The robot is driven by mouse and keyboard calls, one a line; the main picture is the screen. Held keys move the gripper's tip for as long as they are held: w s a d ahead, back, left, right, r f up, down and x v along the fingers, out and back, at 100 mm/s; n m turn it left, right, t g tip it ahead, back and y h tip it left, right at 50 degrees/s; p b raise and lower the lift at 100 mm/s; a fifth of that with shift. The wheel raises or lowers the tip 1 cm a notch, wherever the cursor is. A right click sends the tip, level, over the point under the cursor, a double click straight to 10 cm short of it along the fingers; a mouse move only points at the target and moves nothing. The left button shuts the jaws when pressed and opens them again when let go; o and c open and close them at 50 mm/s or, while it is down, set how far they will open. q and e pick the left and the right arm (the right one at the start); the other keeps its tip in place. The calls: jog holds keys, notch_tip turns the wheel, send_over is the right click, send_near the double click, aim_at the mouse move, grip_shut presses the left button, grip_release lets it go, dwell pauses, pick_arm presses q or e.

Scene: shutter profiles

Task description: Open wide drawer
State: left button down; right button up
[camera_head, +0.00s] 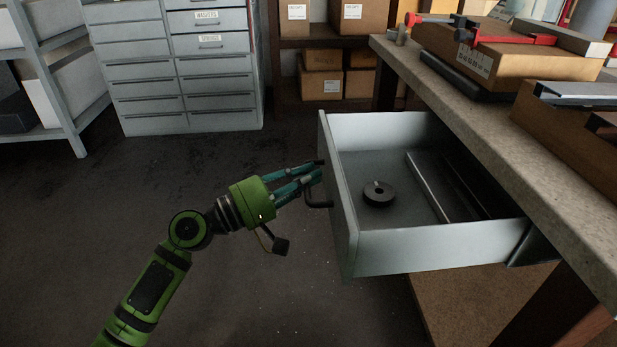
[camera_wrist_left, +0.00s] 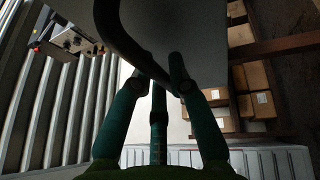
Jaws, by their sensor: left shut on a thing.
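The wide drawer (camera_head: 435,252) is a grey metal drawer under the workbench, and it stands pulled out with its inside in view. A dark ring-shaped part (camera_head: 378,194) and long metal strips (camera_head: 428,187) lie in it. My left gripper (camera_head: 314,172) is at the drawer's front panel, shut on its dark handle (camera_head: 318,204). In the left wrist view the fingers (camera_wrist_left: 158,80) close around the curved dark handle (camera_wrist_left: 130,45), with the grey front panel behind it. My right gripper is in neither view.
The workbench top (camera_head: 450,95) carries cardboard boxes (camera_head: 490,62) and red clamps (camera_head: 480,35) above the drawer. A grey drawer cabinet (camera_head: 190,90) and a shelf with boxes stand at the back. The dark floor left of the drawer is clear.

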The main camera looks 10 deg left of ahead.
pick_arm(q)
jog(key=c, duration=1.1)
grip_release()
jog(key=shift+c, duration=0.2)
jog(key=shift+a, duration=0.1)
jog(key=v, duration=1.2)
